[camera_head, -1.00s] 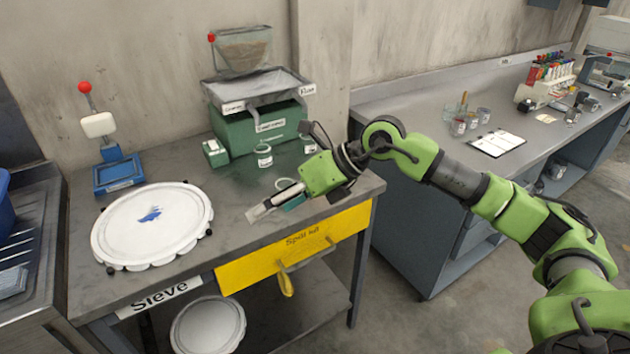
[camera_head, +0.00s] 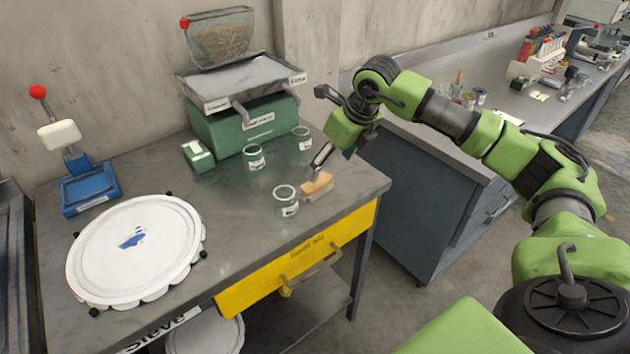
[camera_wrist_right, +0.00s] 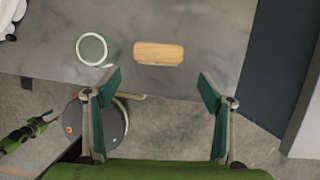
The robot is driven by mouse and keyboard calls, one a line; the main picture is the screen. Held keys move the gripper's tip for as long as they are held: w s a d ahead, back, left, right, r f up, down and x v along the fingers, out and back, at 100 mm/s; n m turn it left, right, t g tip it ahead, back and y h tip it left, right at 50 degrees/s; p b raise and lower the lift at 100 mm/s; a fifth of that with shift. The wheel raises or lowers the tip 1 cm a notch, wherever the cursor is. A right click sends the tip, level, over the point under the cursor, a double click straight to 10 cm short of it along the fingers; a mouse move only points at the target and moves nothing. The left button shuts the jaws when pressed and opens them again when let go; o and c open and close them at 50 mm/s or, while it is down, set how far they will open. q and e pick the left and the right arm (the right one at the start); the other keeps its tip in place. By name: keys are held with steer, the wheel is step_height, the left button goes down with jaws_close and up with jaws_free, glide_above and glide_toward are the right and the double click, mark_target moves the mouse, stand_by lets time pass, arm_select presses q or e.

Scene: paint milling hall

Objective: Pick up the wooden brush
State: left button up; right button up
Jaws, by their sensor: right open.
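The wooden brush (camera_head: 317,185) lies on the grey workbench near its front right edge, beside a small labelled jar. Its light wooden back also shows in the right wrist view (camera_wrist_right: 159,53). My right gripper (camera_head: 322,158) hangs just behind and above the brush in the head view. In the wrist view the right gripper (camera_wrist_right: 163,93) is open and empty, its green-lined fingers wide apart. The brush lies ahead of the fingers, roughly centred between them and not touching them. My left gripper is not in view.
The jar (camera_head: 286,201) stands close left of the brush. More jars (camera_head: 254,158) stand behind. A white round sieve (camera_head: 135,248) covers the bench's left part. A green machine (camera_head: 245,125) with a tray stands at the back. A yellow drawer (camera_head: 300,262) is below the front edge.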

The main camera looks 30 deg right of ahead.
mark_target(318, 182)
steer(key=x, duration=0.4)
steer(key=shift+w+f+p, duration=0.15)
steer(key=shift+f+p, duration=0.05)
steer(key=shift+p, duration=0.1)
steer(key=shift+w+a+f+p, duration=0.25)
steer(key=shift+w+f+p, duration=0.05)
steer(key=shift+f+p, duration=0.4)
steer(key=x, duration=0.3)
steer(key=shift+w+f+p, duration=0.15)
steer(key=shift+p, duration=0.25)
steer(key=shift+f, duration=0.15)
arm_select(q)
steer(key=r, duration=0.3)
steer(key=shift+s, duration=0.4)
arm_select(e)
steer(key=c, duration=0.9)
